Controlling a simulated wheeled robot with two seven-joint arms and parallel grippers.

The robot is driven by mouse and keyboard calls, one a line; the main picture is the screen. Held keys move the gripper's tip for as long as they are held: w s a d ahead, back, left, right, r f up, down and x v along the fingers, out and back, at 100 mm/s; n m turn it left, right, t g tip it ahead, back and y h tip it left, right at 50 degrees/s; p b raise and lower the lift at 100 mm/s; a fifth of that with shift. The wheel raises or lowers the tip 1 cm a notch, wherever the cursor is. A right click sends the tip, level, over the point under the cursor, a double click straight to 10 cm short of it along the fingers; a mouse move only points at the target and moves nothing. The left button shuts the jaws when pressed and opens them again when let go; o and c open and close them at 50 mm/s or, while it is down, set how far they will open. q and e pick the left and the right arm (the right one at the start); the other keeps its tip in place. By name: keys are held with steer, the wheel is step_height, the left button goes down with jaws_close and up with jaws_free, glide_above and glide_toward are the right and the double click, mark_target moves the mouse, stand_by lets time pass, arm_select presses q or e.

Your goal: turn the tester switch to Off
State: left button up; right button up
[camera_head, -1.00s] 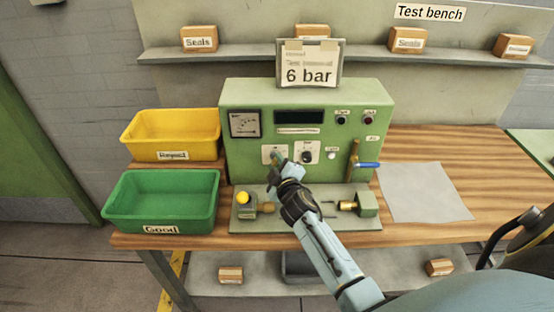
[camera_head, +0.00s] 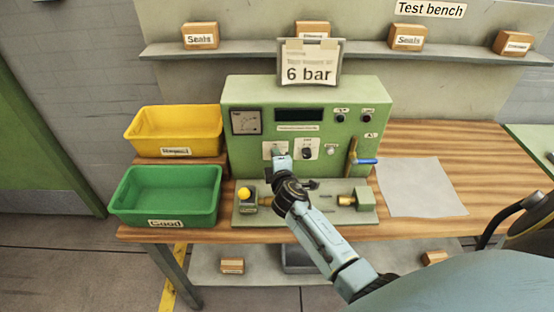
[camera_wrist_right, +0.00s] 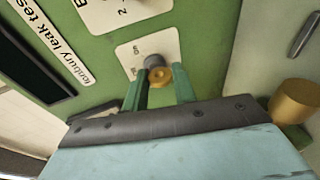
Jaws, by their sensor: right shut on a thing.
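The green tester (camera_head: 350,96) stands on the wooden bench. Its switch plate (camera_head: 267,147), the left one of two white plates, is partly covered by my right gripper (camera_head: 280,155). In the right wrist view, the green fingers of my right gripper (camera_wrist_right: 160,86) are around the switch, a grey knob (camera_wrist_right: 157,61) with a brass-coloured round part in front. The gripper is shut on it. The plate there carries a word that looks like "On"; the knob's setting cannot be read. My left gripper is not in view.
A second plate with a black knob (camera_head: 306,153) is close on the right. A blue-ended lever (camera_head: 367,161) is farther right. A fixture with a yellow button (camera_head: 243,193) lies below. Yellow (camera_head: 150,149) and green (camera_head: 125,208) bins stand left. A grey sheet (camera_head: 425,190) lies right.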

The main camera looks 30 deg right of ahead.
stand_by(0.3)
steer(key=o, duration=1)
steer(key=shift+s, duration=0.1)
steer(key=v, duration=1.3)
steer(key=shift+p, duration=0.3)
steer(key=shift+s, duration=0.15)
